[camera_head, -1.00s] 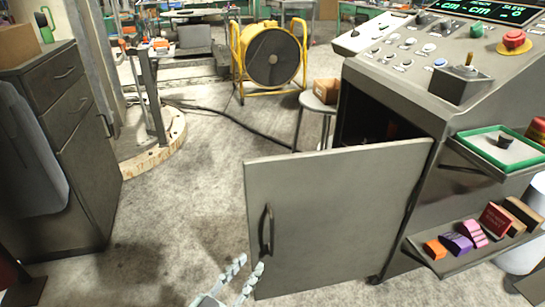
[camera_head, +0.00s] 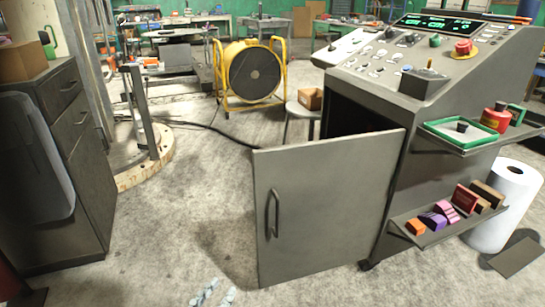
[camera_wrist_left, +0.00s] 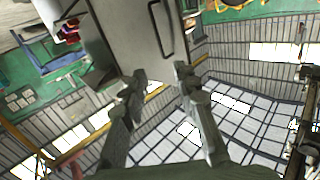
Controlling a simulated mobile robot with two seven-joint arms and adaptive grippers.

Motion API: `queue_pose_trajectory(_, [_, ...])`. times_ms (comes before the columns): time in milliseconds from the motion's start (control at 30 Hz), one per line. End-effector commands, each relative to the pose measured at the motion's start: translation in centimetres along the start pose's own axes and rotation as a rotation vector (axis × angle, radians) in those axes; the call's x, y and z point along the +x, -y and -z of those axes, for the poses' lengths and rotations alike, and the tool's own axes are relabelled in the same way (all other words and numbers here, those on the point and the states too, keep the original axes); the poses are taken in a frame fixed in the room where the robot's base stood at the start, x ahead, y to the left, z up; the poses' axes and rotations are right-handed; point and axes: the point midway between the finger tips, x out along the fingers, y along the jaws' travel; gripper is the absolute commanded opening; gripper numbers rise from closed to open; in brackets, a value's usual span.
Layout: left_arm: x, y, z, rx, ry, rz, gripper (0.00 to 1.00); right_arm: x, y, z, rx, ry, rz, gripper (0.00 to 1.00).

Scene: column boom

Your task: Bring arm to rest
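My right gripper is in neither view.
A grey drawer cabinet (camera_head: 75,130) stands at the left. A yellow-framed drum (camera_head: 252,75) and a stool (camera_head: 302,110) are behind the door. A side shelf (camera_head: 432,236) with coloured blocks and a white roll (camera_head: 505,205) are at the right.

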Motion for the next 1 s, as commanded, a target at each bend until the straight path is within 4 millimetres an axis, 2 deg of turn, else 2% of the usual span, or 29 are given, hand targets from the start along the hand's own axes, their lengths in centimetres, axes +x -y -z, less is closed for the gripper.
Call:
queue_pose_trajectory(233, [-2.8, 4.7, -1.6, 0.172, 0.08, -0.068, 0.3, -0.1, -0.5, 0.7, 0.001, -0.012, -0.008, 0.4])
queue_pose_trajectory(433, [-4.3, 8.2, -6.3, 0.21, 0.329, 0.026, 0.3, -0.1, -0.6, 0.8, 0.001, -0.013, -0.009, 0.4])
queue_pose_trajectory(567, [-6.7, 11.1, -9.4, 0.241, 0.519, 0.093, 0.3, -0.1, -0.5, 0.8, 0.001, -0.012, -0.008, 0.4])
queue_pose_trajectory(667, [-9.6, 13.8, -11.8, 0.264, 0.693, 0.157, 0.3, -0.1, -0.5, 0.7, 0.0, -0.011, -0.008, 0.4])
queue_pose_trajectory(800, [-15.0, 17.4, -14.3, 0.284, 0.95, 0.251, 0.3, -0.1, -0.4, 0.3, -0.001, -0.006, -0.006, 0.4])
queue_pose_trajectory(1000, [-22.3, 20.6, -15.7, 0.288, 1.24, 0.357, 0.3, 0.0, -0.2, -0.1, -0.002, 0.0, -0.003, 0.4])
